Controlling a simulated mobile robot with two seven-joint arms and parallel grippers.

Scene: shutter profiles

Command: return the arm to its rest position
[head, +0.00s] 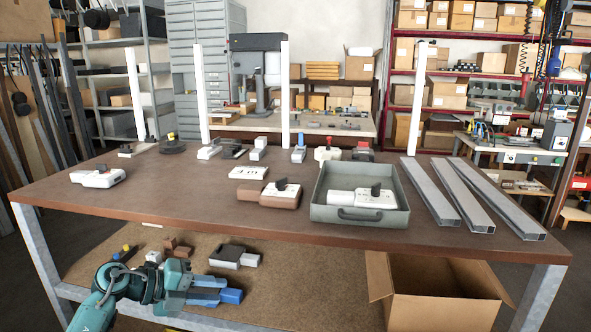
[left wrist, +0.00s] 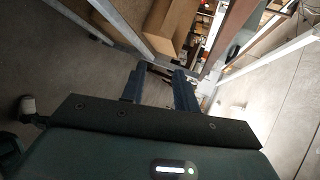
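My left arm (head: 140,284) comes in from the lower left in the head view, in front of the workbench (head: 120,205). My left gripper (head: 231,289) points right, below the tabletop's front edge, and overlaps the lower shelf in the picture. In the left wrist view its two dark blue fingers (left wrist: 160,84) stand apart with nothing held between them. Whether it is over the shelf or in front of it I cannot tell for sure. My right arm and gripper are not in view.
The lower shelf (head: 315,280) carries loose parts (head: 234,256) behind my gripper. An open cardboard box (head: 440,313) stands at the right. On the tabletop are a grey tray (head: 360,214) and metal profiles (head: 463,194). Bare floor (left wrist: 60,70) shows in the left wrist view.

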